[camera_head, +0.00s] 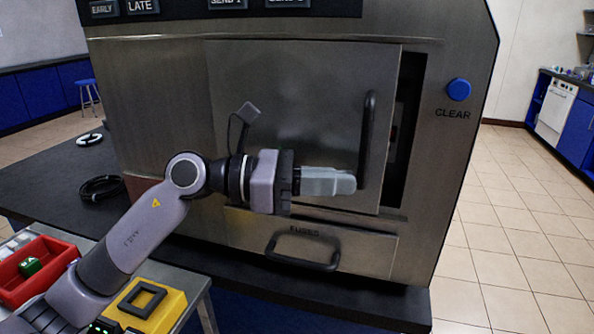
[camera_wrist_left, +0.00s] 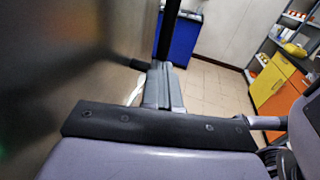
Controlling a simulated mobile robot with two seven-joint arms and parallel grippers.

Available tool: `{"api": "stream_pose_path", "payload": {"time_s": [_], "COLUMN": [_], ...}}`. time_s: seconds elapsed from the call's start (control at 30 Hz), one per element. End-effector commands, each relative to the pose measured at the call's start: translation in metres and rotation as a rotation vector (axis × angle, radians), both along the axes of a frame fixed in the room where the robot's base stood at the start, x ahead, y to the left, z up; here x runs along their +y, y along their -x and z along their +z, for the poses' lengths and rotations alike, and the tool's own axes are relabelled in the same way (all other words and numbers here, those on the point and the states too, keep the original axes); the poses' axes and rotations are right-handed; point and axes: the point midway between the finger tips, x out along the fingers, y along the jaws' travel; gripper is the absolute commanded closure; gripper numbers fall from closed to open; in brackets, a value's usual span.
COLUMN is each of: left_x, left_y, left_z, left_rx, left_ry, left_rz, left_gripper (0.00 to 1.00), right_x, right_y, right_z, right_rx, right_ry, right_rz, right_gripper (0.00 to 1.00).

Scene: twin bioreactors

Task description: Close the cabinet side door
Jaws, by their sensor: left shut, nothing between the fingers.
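The steel cabinet door (camera_head: 290,100) is in the middle of the head view, with a dark gap (camera_head: 408,120) along its right edge, so it stands ajar. Its upright black bar handle (camera_head: 367,130) is near that edge. My left gripper (camera_head: 350,184) is shut and empty, in front of the door with its tips beside the handle's lower end. I cannot tell if they touch. In the wrist view the shut fingers (camera_wrist_left: 164,72) point along the door face (camera_wrist_left: 60,70), with the black handle (camera_wrist_left: 169,25) at their tips. My right gripper is not in view.
A lower panel labelled FUSES has its own handle (camera_head: 302,262). A blue CLEAR button (camera_head: 459,90) is on the cabinet's right. A red bin (camera_head: 62,246) and a yellow block (camera_head: 165,310) are at lower left. The tiled floor (camera_head: 500,230) at right is clear.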

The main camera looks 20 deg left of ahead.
Motion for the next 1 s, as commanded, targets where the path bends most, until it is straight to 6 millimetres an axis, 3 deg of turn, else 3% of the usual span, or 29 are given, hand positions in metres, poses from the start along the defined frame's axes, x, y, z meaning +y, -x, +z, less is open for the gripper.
{"api": "stream_pose_path", "payload": {"time_s": [0.1,0.3,1.0], "left_x": [-0.023,-0.044,-0.052], "left_y": [-0.001,-0.002,-0.002], "left_z": [0.004,0.002,0.001], "left_rx": [-0.001,0.0,-0.001], "left_ry": [0.002,0.001,0.004], "left_rz": [-0.003,-0.001,-0.004], "left_gripper": [1.0,1.0,1.0], "right_x": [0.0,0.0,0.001], "right_y": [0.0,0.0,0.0], "right_z": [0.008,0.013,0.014], "right_rx": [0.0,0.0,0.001], "right_ry": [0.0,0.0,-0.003], "right_rz": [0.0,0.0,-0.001], "right_gripper": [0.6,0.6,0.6]}}
